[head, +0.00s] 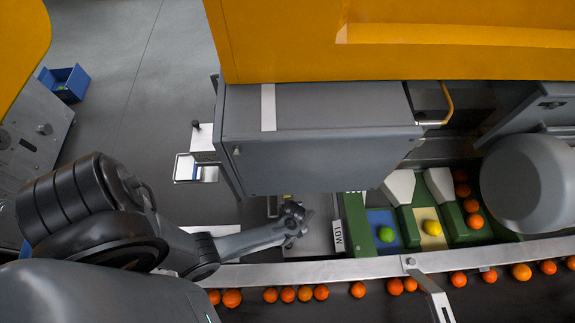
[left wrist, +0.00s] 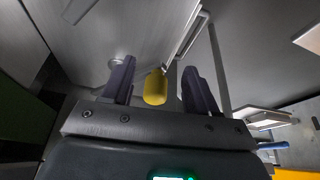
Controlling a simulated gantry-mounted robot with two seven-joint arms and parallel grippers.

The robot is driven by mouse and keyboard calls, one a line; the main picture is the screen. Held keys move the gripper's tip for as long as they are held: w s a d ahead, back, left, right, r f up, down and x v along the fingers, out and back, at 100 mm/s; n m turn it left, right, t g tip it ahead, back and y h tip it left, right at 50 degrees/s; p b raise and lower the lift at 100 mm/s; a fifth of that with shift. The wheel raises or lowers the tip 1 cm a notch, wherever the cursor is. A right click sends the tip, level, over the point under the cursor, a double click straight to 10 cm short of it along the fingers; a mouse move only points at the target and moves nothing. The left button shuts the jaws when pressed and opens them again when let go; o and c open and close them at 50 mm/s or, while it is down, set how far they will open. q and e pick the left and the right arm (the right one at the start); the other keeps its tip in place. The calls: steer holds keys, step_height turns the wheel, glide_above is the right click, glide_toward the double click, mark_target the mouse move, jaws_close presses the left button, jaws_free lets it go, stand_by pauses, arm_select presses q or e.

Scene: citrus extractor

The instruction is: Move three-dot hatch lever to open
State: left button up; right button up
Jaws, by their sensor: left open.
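My left gripper (head: 294,222) is at the front of the machine, below the grey cabinet and left of the "LOW" label. In the left wrist view its two fingers (left wrist: 159,82) are spread apart. A yellow rounded knob (left wrist: 155,87) shows between them in that view; I cannot tell whether it is touched or still beyond the fingertips. It looks like a lever handle, but no three-dot mark is readable, so I cannot tell which lever it is. My right gripper is not in view.
A grey cabinet (head: 310,140) hangs above the gripper. Green-walled lanes (head: 357,225) with a green and a yellow fruit lie to its right. A metal rail (head: 330,269) and a belt with several oranges (head: 321,292) run in front. A blue bin (head: 64,84) stands far left.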

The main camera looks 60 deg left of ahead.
arm_select(q)
steer(key=s+d, duration=0.1)
steer(key=d, duration=0.1)
steer(key=s+d, duration=0.1)
steer(key=d, duration=0.1)
steer(key=s+d, duration=0.1)
steer(key=d, duration=0.1)
steer(key=shift+d, duration=0.2)
steer(key=shift+s+d, duration=0.1)
steer(key=shift+d, duration=0.35)
